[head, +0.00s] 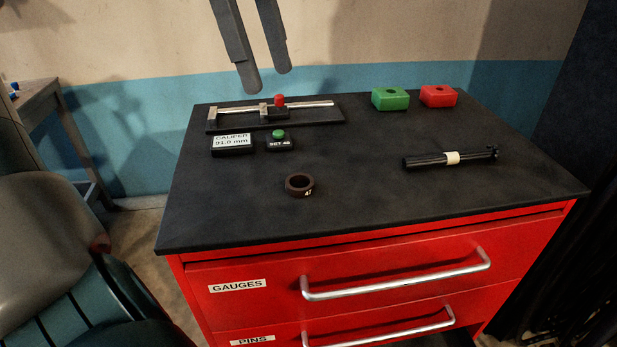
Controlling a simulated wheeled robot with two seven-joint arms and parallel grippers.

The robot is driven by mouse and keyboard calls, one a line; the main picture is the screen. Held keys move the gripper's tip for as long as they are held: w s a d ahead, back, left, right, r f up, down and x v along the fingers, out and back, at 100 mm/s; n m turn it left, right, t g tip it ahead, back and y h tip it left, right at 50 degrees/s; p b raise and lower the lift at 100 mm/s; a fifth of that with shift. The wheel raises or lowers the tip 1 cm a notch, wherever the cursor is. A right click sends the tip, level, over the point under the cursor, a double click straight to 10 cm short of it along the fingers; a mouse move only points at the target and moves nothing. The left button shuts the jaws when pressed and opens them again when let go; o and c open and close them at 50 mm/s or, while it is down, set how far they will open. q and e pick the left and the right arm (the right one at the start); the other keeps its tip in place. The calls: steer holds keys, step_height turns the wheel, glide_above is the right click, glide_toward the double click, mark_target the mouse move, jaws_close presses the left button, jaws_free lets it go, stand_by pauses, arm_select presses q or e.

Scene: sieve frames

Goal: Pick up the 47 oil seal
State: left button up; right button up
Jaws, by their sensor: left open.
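The 47 oil seal (299,185) is a small dark brown ring marked 47, lying flat on the black top of the red cabinet (330,220), left of centre and near the front edge. My left gripper (268,80) shows as two grey fingers hanging in from the top edge. They are apart, with nothing between them. In the picture they are above and slightly left of the seal, well clear of it. My right gripper is not in view.
Behind the seal are a caliper slide (319,105) with a red knob, a display box (232,145) and a green-button box (279,142). A green block (390,98), a red block (438,96) and a black rod (432,161) lie right. The top around the seal is clear.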

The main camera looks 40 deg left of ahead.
arm_select(q)
steer(key=p+x, duration=0.1)
steer(key=x, duration=1)
steer(key=shift+f, duration=0.1)
steer(key=shift+d+f, duration=0.2)
steer(key=shift+f, duration=0.3)
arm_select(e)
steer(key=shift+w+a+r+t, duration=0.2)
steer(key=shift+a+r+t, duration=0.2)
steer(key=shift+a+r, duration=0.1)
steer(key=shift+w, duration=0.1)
